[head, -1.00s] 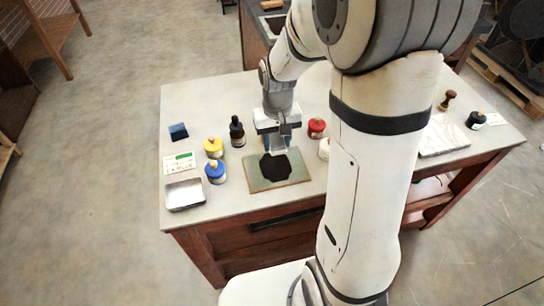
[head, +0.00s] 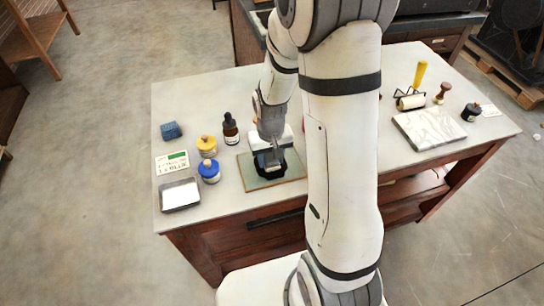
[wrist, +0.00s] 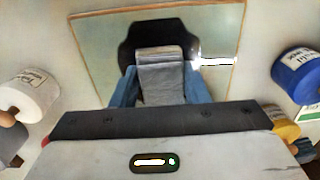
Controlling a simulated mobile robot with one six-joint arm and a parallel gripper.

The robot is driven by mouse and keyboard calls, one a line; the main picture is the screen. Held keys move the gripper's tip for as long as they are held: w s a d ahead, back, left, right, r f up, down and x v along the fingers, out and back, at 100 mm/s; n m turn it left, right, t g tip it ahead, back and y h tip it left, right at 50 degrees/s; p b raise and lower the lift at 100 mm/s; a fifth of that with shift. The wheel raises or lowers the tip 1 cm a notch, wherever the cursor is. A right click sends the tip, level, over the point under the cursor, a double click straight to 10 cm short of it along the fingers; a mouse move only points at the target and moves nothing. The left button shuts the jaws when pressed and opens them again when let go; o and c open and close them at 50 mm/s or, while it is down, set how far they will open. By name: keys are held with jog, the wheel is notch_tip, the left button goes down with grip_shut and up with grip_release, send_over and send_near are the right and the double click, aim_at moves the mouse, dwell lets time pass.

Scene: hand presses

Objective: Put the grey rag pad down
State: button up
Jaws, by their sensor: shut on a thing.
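My gripper (head: 270,162) points down over the glass-like plate (head: 258,183) with a tan edge near the table's front. In the wrist view its blue-grey fingers (wrist: 160,88) are shut on the grey rag pad (wrist: 160,62), one on each side. The pad lies over a black patch (wrist: 150,30) on the plate, which also shows in the head view (head: 292,163), partly hidden by my gripper. I cannot tell whether the pad touches the patch.
Left of the plate are a blue jar (head: 209,173), yellow jar (head: 207,147), dark bottle (head: 230,130), blue sponge (head: 171,131), card (head: 172,162) and metal tray (head: 180,209). A white jar (wrist: 30,92) shows in the wrist view. A marble slab (head: 428,129) and roller (head: 411,102) lie right.

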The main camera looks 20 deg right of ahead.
aim_at(271, 156)
jog(key=shift+s+f+b, duration=0.2)
jog(key=shift+f+b, duration=0.25)
jog(key=shift+b, duration=0.05)
jog(key=o, duration=0.9)
jog(key=shift+s+f, duration=0.1)
jog(key=shift+s, duration=0.05)
jog(key=shift+o, duration=0.6)
jog(key=shift+r+p, duration=0.5)
jog(key=shift+p, duration=0.05)
notch_tip(271, 156, up, 11)
jog(key=s+r+t, duration=0.2)
jog(key=s+r, duration=0.7)
jog(key=s, duration=0.4)
jog(key=shift+d+r+t, duration=0.2)
jog(key=shift+r+t, duration=0.1)
